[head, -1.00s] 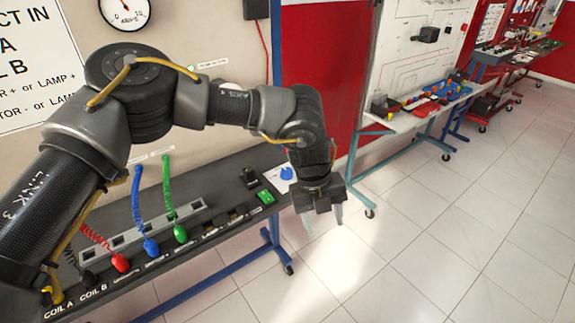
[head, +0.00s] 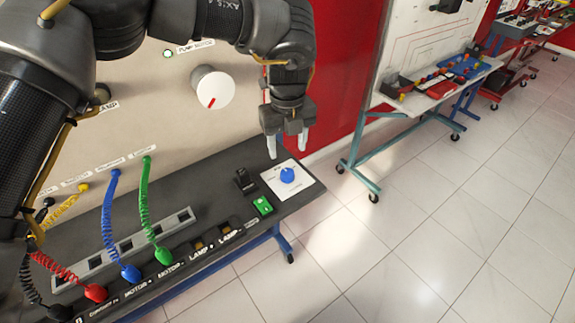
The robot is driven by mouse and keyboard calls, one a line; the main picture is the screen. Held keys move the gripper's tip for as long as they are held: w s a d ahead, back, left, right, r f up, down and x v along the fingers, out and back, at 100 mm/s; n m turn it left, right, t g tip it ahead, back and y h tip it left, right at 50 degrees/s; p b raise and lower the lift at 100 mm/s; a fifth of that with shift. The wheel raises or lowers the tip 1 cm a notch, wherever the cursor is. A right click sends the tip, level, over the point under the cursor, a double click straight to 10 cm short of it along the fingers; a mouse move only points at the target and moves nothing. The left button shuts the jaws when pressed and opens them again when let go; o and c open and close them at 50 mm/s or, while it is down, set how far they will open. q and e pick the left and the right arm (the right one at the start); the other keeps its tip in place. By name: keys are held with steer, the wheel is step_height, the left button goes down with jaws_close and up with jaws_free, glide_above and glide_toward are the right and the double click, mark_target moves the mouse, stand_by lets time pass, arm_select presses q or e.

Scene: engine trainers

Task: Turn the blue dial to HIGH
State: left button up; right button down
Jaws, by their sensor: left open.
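The blue dial (head: 288,175) sits on a white square plate (head: 306,187) near the right end of the dark bench panel. Small print lies around the dial but is too small to read, so I cannot tell its setting. My left gripper (head: 286,146) points down, open and empty, just above and behind the dial in the head view. Its two pale fingers are apart, and I see no contact with the dial. My right gripper is not in view.
A black switch (head: 245,181) and a green rocker switch (head: 263,205) sit left of the dial. Coiled red, blue (head: 108,230) and green (head: 146,215) leads rise from the panel. A white knob (head: 211,88) is on the upright board.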

mark_target(287, 172)
arm_select(q)
step_height(287, 172, down, 7)
steer(key=shift+w+f+p, duration=0.1)
steer(key=shift+f+p, duration=0.05)
steer(key=shift+p, duration=0.5)
steer(key=shift+w+f, duration=0.1)
steer(key=shift+f, duration=0.55)
steer(key=c, duration=1)
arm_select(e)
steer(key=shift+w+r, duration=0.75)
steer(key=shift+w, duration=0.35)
